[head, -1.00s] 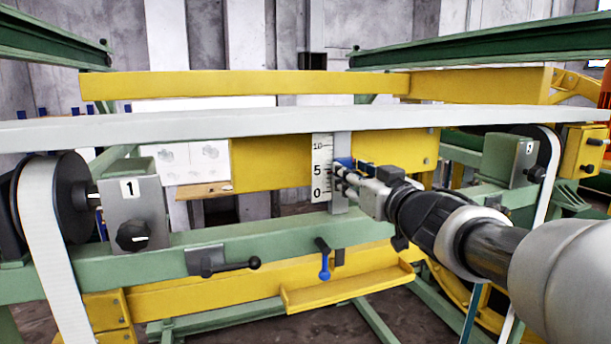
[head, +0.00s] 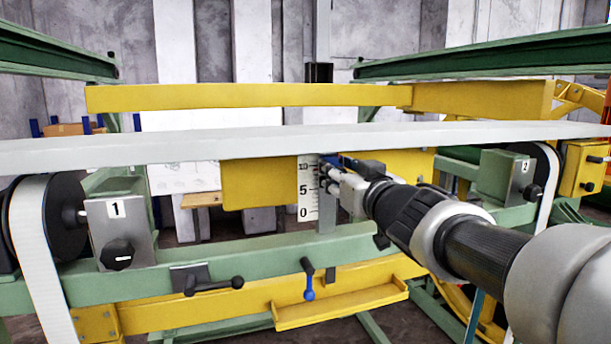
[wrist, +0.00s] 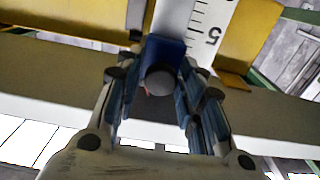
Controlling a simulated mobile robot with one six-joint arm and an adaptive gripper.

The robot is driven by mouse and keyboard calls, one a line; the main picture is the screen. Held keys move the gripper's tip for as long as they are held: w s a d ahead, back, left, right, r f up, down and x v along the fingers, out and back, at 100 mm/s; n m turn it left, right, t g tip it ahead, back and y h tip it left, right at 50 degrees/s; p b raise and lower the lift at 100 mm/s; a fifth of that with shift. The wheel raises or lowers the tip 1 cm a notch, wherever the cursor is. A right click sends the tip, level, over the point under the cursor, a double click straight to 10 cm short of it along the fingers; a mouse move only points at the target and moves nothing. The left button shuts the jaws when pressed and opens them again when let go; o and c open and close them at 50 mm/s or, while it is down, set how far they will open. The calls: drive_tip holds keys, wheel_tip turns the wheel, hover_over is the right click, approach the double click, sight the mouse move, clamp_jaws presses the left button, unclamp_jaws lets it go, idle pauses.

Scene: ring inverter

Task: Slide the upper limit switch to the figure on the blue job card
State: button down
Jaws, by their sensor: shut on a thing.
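The upper limit switch shows in the wrist view as a blue slider block (wrist: 165,47) with a round grey knob (wrist: 160,81). My gripper (wrist: 160,95) is shut on the knob, with a finger on each side. In the head view my gripper (head: 328,178) is beside the white scale (head: 308,190), which is marked 0, 5 and 10 upward. My fingers hide most of the switch there. The fingertips are roughly level with the stretch between 5 and 10; the exact reading cannot be told. I cannot make out the blue job card in either view.
A long pale rail (head: 230,146) runs across just above my gripper. A yellow plate (head: 260,184) is left of the scale. Below are a green beam (head: 250,258), a black-handled lever (head: 212,284), a blue-tipped lever (head: 309,282) and a yellow tray (head: 340,308).

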drive_tip(key=c, duration=1.3)
unclamp_jaws()
drive_tip(key=shift+w+f, duration=0.1)
drive_tip(key=shift+f, duration=0.1)
drive_tip(key=v, duration=1.2)
